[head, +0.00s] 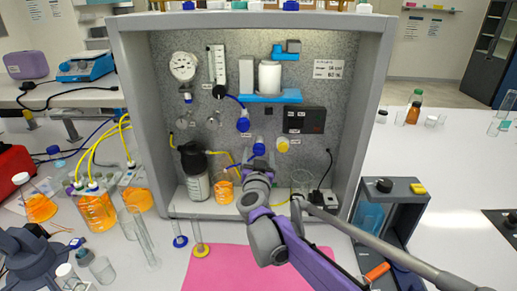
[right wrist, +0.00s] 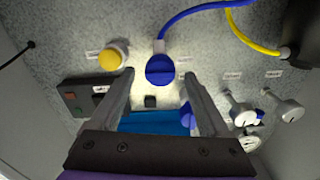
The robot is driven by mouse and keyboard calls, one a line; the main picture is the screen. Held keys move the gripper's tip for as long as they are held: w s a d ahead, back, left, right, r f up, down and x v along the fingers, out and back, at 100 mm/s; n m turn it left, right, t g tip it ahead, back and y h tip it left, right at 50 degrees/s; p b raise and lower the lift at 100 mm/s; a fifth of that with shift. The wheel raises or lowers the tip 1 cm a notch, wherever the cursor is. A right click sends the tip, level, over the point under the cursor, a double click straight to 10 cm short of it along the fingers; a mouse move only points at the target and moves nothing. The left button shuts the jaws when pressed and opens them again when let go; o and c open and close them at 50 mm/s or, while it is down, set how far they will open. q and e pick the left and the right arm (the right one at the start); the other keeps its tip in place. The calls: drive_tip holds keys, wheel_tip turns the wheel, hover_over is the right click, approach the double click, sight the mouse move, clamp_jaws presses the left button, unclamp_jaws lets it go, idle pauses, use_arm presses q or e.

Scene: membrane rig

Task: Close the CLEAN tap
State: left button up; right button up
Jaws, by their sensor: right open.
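Two blue taps are on the speckled back panel of the rig. The lower blue tap (head: 259,148) is beside a yellow knob (head: 282,145); the upper blue tap (head: 243,124) is just below the blue shelf. The small labels are too blurred to tell which tap is CLEAN. My right gripper (head: 260,164) is open in front of the lower blue tap, partly covering it. In the right wrist view this tap (right wrist: 160,70) shows between and beyond the open fingertips (right wrist: 158,84); contact cannot be judged. My left gripper is not in view.
Grey valves (head: 215,118) are left of the blue taps, and a black switch box (head: 304,120) is to the right. Glassware crowds the bench at left; the right bench has free room.

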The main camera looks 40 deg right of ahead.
drive_tip(key=shift+x, duration=1.4)
clamp_jaws()
